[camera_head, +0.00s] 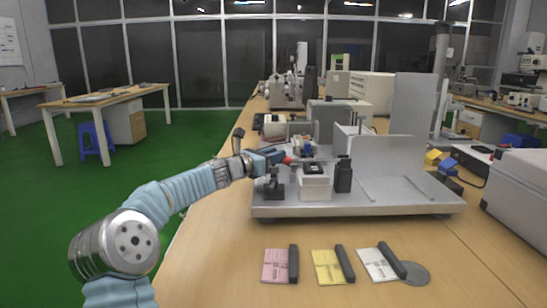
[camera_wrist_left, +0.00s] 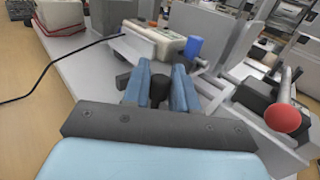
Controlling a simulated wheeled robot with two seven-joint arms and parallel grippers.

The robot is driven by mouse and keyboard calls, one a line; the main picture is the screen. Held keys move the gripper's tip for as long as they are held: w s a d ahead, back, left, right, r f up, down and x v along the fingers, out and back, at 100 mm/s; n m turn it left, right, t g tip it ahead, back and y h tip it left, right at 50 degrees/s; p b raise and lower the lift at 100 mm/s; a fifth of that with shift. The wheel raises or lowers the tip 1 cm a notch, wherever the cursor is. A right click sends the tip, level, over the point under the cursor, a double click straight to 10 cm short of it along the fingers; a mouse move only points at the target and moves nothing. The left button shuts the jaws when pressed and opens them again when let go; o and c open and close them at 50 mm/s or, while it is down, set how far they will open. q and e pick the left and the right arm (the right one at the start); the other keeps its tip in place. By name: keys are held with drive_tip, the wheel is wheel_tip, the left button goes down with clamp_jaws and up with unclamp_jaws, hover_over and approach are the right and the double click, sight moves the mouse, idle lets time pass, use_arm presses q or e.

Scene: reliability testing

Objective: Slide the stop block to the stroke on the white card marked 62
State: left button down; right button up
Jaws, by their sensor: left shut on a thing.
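The white card (camera_head: 377,264) lies flat on the near table, with a dark bar (camera_head: 393,262) along its right side. Its marks are too small to read. My left gripper (camera_head: 281,156) is above the left part of the grey machine bed, beside a red ball knob (camera_head: 287,160). In the left wrist view its blue fingers (camera_wrist_left: 159,90) are shut on a dark post (camera_wrist_left: 158,89) that stands between them. I cannot tell whether this post belongs to the stop block. The red ball knob also shows at the right of the left wrist view (camera_wrist_left: 283,118). My right gripper is not in view.
A pink card (camera_head: 275,265) and a yellow card (camera_head: 327,267), each with a dark bar, lie left of the white card. A grey disc (camera_head: 415,274) lies at its right. A white block (camera_head: 314,184) and a black block (camera_head: 343,176) stand on the machine bed (camera_head: 400,200).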

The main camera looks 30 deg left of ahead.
use_arm(q)
drive_tip(key=shift+w+a, duration=0.1)
drive_tip(key=c, duration=1)
unclamp_jaws()
drive_tip(key=shift+s+a, duration=0.1)
drive_tip(key=shift+s, duration=0.25)
drive_tip(key=b+v, duration=0.3)
drive_tip(key=v, duration=1)
drive_tip(key=shift+s+f, duration=0.1)
